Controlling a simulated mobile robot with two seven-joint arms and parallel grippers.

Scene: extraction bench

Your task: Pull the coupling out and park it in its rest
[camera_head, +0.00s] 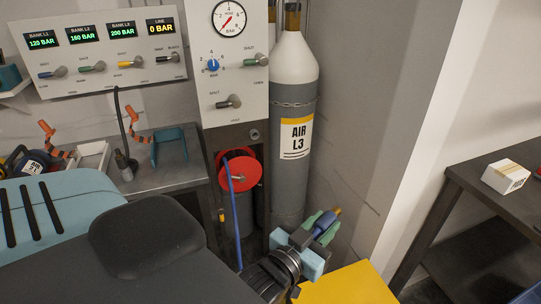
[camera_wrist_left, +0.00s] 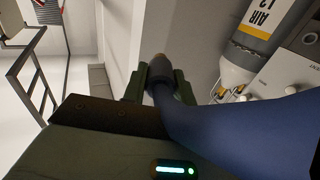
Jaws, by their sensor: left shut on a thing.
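My left gripper (camera_head: 322,226) has green fingers and is shut on the coupling (camera_head: 325,222), a blue sleeve with a brass-coloured tip pointing up and right. It is low in front of the grey AIR L3 cylinder (camera_head: 289,160), and the tip appears free of any socket. In the left wrist view the coupling (camera_wrist_left: 158,77) sits between the green fingers, with a thick blue hose (camera_wrist_left: 240,125) running off to the right. I cannot make out for certain which part is its rest. My right gripper is not in view.
A red hose reel (camera_head: 240,173) with a blue hose hanging down stands left of the cylinder. The gauge panel (camera_head: 228,60) is above it. A metal bench (camera_head: 160,178) with a teal bracket (camera_head: 176,146) is at left. A dark table (camera_head: 480,172) with a small box (camera_head: 506,177) is at right.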

